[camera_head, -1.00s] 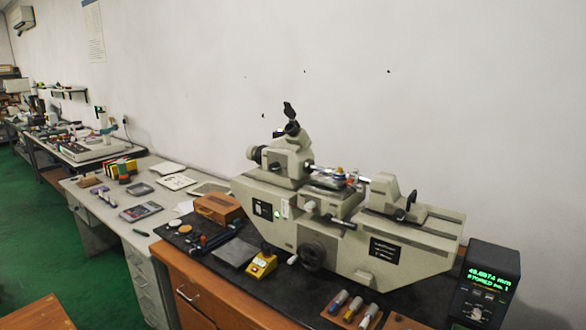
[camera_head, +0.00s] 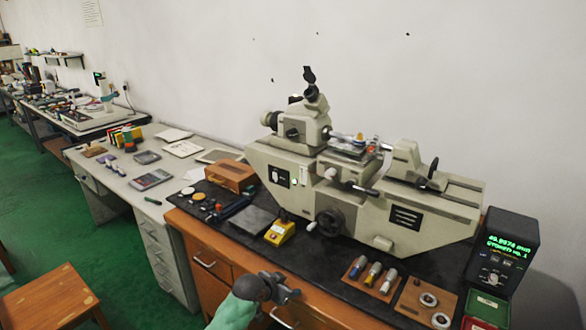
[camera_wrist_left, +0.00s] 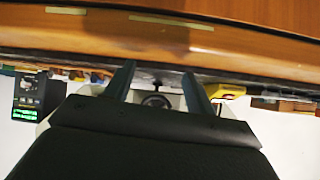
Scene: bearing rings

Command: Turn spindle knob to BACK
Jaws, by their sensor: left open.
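The grey-green measuring machine (camera_head: 345,185) stands on the black bench top. Its front carries a small dark panel (camera_head: 279,176) at the left, a black handwheel (camera_head: 328,221) low in the middle and a black lever (camera_head: 432,170) at the right. I cannot tell which part is the spindle knob or how it is set. My left gripper (camera_head: 288,288) is low in front of the bench drawers, apart from the machine. In the left wrist view its two fingers (camera_wrist_left: 157,75) are spread and empty, with the handwheel (camera_wrist_left: 155,101) showing beyond them. My right gripper is not in view.
A digital readout (camera_head: 503,245) stands at the right. A wooden stool (camera_head: 45,295) is at lower left. The bench's front edge lies between gripper and machine.

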